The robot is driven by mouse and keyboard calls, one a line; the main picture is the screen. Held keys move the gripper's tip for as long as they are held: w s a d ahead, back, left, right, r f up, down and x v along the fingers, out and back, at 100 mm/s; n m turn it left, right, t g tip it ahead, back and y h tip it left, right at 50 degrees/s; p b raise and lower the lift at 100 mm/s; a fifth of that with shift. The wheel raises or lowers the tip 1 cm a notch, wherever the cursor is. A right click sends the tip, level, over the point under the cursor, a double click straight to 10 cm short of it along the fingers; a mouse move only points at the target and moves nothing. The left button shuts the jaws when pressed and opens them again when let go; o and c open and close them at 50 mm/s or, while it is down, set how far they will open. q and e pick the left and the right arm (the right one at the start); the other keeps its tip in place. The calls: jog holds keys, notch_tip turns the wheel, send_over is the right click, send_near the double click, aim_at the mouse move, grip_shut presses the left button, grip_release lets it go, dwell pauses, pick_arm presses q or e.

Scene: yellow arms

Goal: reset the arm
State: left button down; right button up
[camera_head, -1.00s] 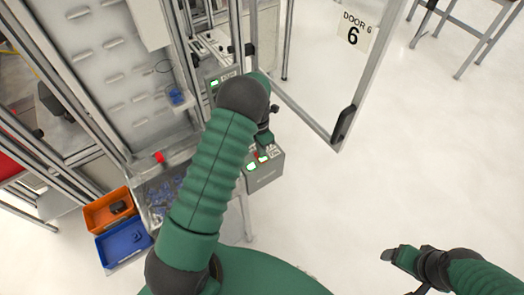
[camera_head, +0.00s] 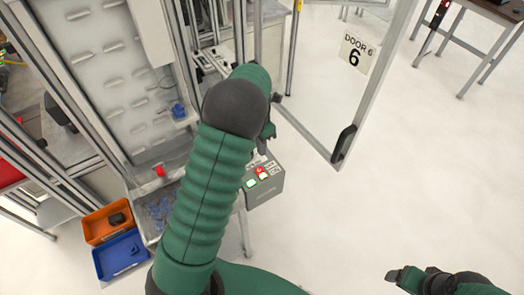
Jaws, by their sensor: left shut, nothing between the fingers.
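My green left arm rises through the middle of the view and bends at a dark joint. Its left gripper (camera_head: 269,131) shows only in small part behind that joint, beside the control box (camera_head: 264,186). It is shut and empty; most of it is hidden. My right gripper (camera_head: 394,275) is low at the right edge of the view, over bare floor. It is seen small and edge-on, so I cannot tell if its fingers are apart.
A metal-framed station with a slotted white panel (camera_head: 115,75) stands at left. An orange bin (camera_head: 92,232) and a blue bin (camera_head: 108,270) sit low beside it. An open door marked 6 (camera_head: 357,53) stands right of centre.

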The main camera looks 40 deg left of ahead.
pick_arm(q)
jog(key=s+d+f+m+t+b, duration=0.1)
jog(key=s+d+m, duration=0.4)
jog(key=m, duration=0.5)
jog(key=s+d+f+m+t+b, duration=0.1)
jog(key=s+d+m+b, duration=0.3)
jog(key=m, duration=0.7)
jog(key=s+d+f+m+t+y+b, duration=0.1)
jog(key=s+d+f+m+b, duration=0.2)
jog(key=m, duration=0.7)
jog(key=s+d, duration=0.2)
jog(key=d, duration=0.1)
jog(key=shift+s+d, duration=0.35)
jog(key=shift+s, duration=0.05)
pick_arm(e)
notch_tip(320, 180, down, 8)
jog(key=d, duration=0.1)
jog(key=shift+d+f, duration=0.15)
jog(key=shift+d, duration=0.25)
pick_arm(q)
jog(key=shift+a, duration=0.1)
pick_arm(e)
jog(key=shift+w+a, duration=0.1)
pick_arm(q)
jog(key=shift+s+a, duration=0.1)
jog(key=shift+a, duration=0.15)
pick_arm(e)
jog(key=shift+a, duration=0.25)
